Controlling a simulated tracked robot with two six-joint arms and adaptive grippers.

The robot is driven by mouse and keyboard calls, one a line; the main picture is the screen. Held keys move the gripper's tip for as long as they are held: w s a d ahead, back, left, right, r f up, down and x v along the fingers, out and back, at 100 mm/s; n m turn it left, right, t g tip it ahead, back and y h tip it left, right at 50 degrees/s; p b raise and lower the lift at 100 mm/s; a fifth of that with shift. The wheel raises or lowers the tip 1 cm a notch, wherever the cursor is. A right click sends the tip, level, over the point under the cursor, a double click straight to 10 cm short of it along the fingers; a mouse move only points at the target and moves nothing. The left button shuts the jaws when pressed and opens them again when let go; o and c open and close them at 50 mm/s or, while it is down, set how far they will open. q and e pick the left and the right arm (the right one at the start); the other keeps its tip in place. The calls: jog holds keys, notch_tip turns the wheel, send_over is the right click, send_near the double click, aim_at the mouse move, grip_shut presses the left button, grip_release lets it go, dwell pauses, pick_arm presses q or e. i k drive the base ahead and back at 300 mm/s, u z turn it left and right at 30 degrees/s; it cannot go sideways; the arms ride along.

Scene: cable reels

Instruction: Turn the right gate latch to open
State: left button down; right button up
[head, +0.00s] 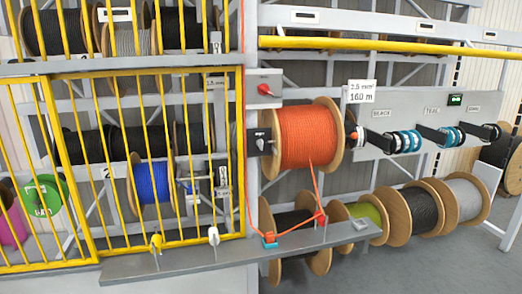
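A yellow barred gate (242,165) stands closed at the left, in front of shelves of reels. A grey plate with a dark knob (261,141) sits on the post just right of the gate's edge. It may be the right gate latch, but I cannot tell for sure. Two small handle-like parts, one yellow (156,243) and one white (213,236), stand at the gate's bottom edge by the grey ledge. Neither of my grippers shows in the head view.
A red knob on a grey box (264,89) is above the plate. A large orange reel (308,138) is close to its right, with orange cable running down to the grey ledge (190,262). Several reels (424,210) stand lower right. Pegs with small coils (405,140) stick out at the right.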

aim_at(260, 142)
jog(key=u, duration=0.25)
jog(key=i, duration=1.65)
jog(key=z, duration=0.25)
